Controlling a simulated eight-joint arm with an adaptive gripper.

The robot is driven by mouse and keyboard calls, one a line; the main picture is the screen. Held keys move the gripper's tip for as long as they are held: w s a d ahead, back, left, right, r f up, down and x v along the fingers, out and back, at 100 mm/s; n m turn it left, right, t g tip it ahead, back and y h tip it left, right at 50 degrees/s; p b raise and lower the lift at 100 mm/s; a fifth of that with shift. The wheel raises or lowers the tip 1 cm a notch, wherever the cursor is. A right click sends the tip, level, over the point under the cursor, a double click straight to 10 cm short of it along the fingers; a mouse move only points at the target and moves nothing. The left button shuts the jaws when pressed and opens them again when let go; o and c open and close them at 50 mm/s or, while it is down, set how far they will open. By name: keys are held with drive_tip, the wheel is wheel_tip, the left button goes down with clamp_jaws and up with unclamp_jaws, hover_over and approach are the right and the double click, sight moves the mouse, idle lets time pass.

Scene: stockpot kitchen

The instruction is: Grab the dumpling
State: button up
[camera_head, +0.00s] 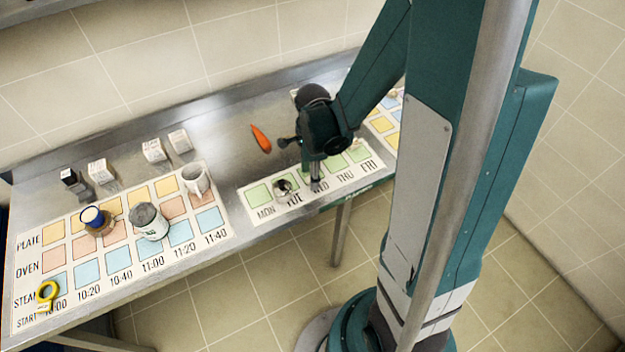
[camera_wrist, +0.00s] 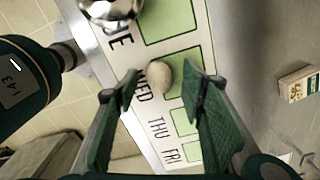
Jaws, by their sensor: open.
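The dumpling appears to be the small pale, rounded lump (camera_wrist: 159,76) in the wrist view. It lies on the weekday card (camera_wrist: 152,138) by the WED label, at the edge of a green square. My gripper (camera_wrist: 161,84) is open, with one green finger on each side of the lump in the picture. I cannot tell whether either finger touches it. In the head view my gripper (camera_head: 314,183) points down over the WED part of the card, and I cannot make out the lump there.
A carrot (camera_head: 261,139) lies behind. A white mug (camera_head: 195,179), a can (camera_head: 149,222) and yellow tape (camera_head: 47,293) are on the left chart.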

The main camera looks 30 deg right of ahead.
drive_tip(key=shift+f, duration=0.25)
idle(0.4)
drive_tip(key=c, duration=0.9)
